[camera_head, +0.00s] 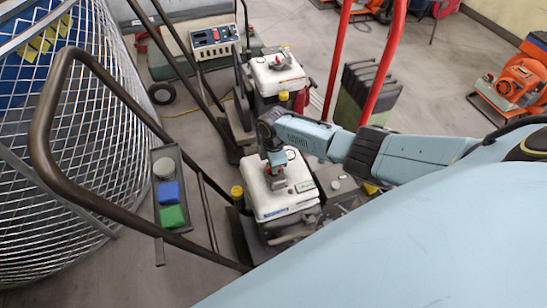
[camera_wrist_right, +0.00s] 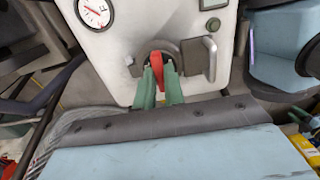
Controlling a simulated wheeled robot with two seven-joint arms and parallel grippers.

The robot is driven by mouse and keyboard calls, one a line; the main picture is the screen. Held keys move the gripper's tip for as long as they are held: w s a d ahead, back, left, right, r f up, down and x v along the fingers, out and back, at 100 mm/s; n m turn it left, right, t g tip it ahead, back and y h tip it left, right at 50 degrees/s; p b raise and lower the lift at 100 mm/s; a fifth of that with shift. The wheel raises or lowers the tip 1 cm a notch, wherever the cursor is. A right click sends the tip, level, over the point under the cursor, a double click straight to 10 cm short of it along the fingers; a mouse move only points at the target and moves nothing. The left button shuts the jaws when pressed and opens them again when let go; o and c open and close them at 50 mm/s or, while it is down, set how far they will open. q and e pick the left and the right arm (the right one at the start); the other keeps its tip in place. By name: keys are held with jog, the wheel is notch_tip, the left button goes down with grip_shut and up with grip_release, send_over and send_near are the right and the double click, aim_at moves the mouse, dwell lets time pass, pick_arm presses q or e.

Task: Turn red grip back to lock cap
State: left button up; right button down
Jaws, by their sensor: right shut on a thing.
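The red grip (camera_wrist_right: 157,66) stands on a dark round cap (camera_wrist_right: 168,47) in the white cover of an aerator (camera_wrist_right: 115,62). In the head view this aerator's white cover (camera_head: 288,200) is in the middle, below my right arm. My right gripper (camera_wrist_right: 159,82) has its two green fingers on either side of the red grip and is shut on it. In the head view the right gripper (camera_head: 277,163) points down onto the cover and largely hides the grip. The cap's exact turn is hard to tell. My left gripper is not in view.
A second white-topped aerator (camera_head: 277,72) stands behind. A dark handlebar (camera_head: 50,120) with a green and blue button box (camera_head: 170,190) is at left, beside a wire mesh cage (camera_head: 85,150). Red bars (camera_head: 385,70) rise behind my arm. A gauge (camera_wrist_right: 94,12) is beside the cap.

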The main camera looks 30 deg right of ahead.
jog(key=shift+d, duration=0.1)
dwell(0.3)
jog(key=c, duration=1.5)
grip_release()
